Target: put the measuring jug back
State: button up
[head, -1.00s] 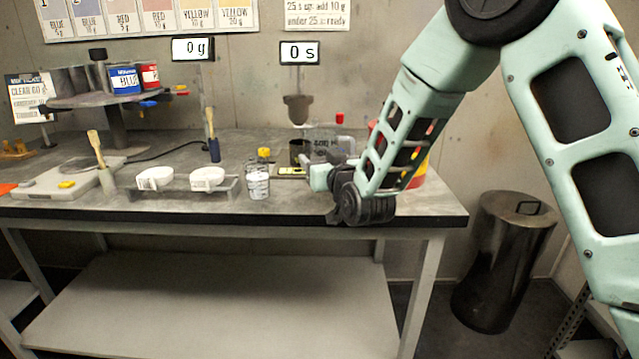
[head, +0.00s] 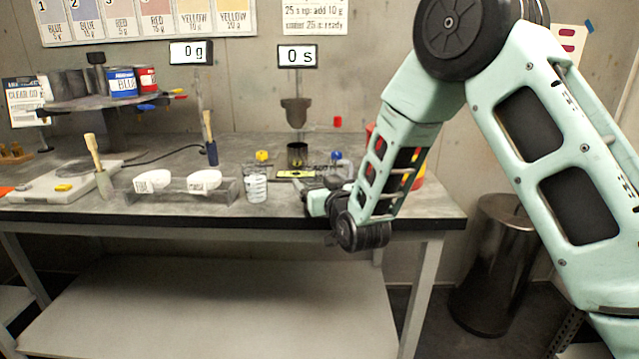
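A clear vessel with pale markings (head: 256,188), which looks like the measuring jug, stands upright near the front edge of the workbench. It is to the right of two white scoop-like cups. My gripper (head: 312,203) is low over the front of the bench, to the right of the clear vessel and apart from it in the picture. My own wrist and the small picture size hide the fingers, so I cannot tell whether they are open or hold anything.
A dark cup (head: 297,154) stands under the mixer (head: 295,110) behind my gripper. A yellow-capped bottle (head: 262,157) is behind the clear vessel. The white cups (head: 204,181) sit in a holder. A metal bin (head: 497,265) stands right of the bench (head: 420,212).

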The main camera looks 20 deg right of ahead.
jog(key=shift+r, duration=0.15)
jog(key=shift+s, duration=0.15)
jog(key=s+b, duration=0.1)
jog(key=s, duration=1.1)
jog(key=s+a+f+n+g+y, duration=0.3)
jog(key=s+a+f+g, duration=0.2)
jog(key=s+a+g, duration=0.5)
jog(key=s+d+r+n+g+h, duration=0.1)
jog(key=s+g, duration=0.3)
jog(key=s, duration=0.6)
jog(key=s+d+n+g+h, duration=0.2)
jog(key=s+g, duration=0.2)
jog(key=s, duration=0.6)
jog(key=shift+d+r+n+h, duration=0.3)
jog(key=shift+d+r+n, duration=0.05)
jog(key=shift+n, duration=0.05)
